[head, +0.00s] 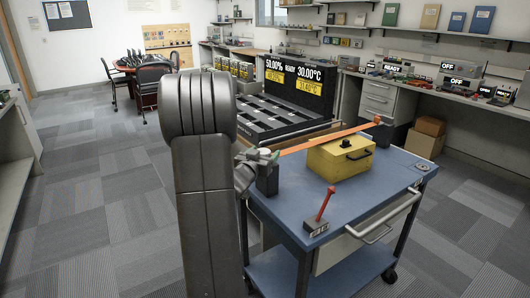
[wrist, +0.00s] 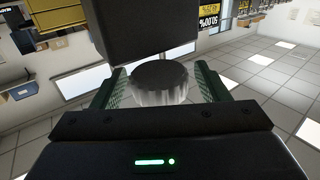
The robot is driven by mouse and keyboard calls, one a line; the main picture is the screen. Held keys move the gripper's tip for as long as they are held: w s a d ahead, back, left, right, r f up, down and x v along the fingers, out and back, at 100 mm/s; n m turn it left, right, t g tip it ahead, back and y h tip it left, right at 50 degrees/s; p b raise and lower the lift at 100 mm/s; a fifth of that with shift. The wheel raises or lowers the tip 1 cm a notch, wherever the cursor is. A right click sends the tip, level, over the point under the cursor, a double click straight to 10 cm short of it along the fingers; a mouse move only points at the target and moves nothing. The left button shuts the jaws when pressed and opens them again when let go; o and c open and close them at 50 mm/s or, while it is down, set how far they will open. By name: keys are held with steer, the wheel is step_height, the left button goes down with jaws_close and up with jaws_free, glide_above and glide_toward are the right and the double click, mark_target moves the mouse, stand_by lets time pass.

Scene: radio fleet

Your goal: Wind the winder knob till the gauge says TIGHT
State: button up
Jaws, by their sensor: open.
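A dark round knob with a ridged, greyish side (wrist: 160,84) shows in the wrist view, and I take it for the winder knob. My gripper (head: 262,156) is open, with its green fingers on either side of the knob; I cannot tell whether they touch it. A black block (head: 267,180) stands just below my gripper at the left edge of the blue cart, and a black body also fills the top of the wrist view (wrist: 138,28). A small grey box with a red lever (head: 316,226) sits at the cart's front; its label is too small to read, and I cannot tell the gauge.
An orange strap (head: 325,138) runs across the blue cart (head: 362,190), above a yellow box (head: 340,162) with a black top handle. A dark rack with lit displays (head: 300,85) stands behind. The carpet left of my arm is clear.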

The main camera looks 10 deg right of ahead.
steer(key=shift+w+d, duration=0.45)
steer(key=shift+w, duration=0.1)
steer(key=c, duration=1)
steer(key=shift+r+m+g+h+p, duration=0.1)
steer(key=shift+m+g+h+p, duration=0.2)
steer(key=shift+h+p, duration=0.15)
